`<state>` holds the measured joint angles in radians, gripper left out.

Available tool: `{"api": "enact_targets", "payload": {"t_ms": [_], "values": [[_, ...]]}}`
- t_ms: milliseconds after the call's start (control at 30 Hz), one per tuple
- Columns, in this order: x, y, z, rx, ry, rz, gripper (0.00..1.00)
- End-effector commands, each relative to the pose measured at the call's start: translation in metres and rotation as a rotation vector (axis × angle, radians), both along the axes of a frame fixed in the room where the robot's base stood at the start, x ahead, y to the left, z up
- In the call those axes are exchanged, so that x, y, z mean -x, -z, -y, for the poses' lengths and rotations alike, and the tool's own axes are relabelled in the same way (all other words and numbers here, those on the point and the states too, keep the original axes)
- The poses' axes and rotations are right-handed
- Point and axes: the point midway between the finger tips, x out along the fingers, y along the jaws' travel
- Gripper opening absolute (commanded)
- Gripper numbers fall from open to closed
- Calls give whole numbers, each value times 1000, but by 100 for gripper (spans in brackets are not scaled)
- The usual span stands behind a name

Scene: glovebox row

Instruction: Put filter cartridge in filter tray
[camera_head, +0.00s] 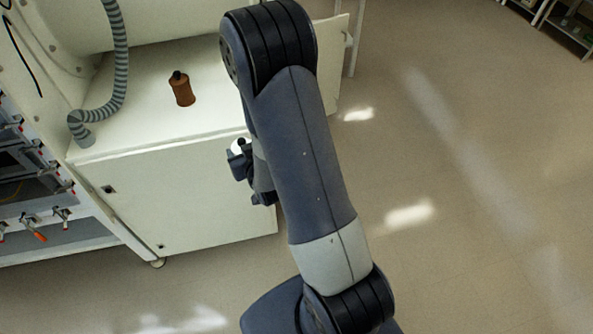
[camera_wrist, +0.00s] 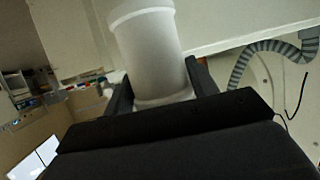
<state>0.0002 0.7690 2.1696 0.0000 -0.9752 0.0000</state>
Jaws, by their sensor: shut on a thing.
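My gripper (camera_wrist: 160,88) is shut on a white cylinder with a wider rim at each end, which looks like the filter cartridge (camera_wrist: 152,48). The cartridge stands out between the two dark fingers in the wrist view. In the head view my gripper (camera_head: 241,168) is by the front edge of the white cabinet, partly hidden behind my arm. Only a small white bit of the cartridge (camera_head: 240,145) shows there. I cannot make out a filter tray in either view; my arm hides part of the cabinet top.
A brown bottle with a black cap (camera_head: 181,88) stands on the white cabinet top (camera_head: 140,120). A grey striped hose (camera_head: 117,60) comes down at its left. An instrument rack (camera_head: 35,190) is at the far left. The floor (camera_head: 470,200) at the right is clear.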

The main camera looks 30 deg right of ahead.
Motion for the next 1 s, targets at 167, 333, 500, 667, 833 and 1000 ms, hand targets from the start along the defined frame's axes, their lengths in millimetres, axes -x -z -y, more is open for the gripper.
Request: {"api": "enact_targets", "payload": {"t_ms": [167, 333, 500, 667, 833, 1000], "values": [[0, 24, 0, 0, 0, 1, 30], [0, 53, 0, 0, 0, 0, 30], [0, 89, 0, 0, 0, 1, 30], [0, 121, 0, 0, 0, 1, 30], [0, 156, 0, 0, 0, 1, 30], [0, 191, 0, 0, 0, 1, 30]]}}
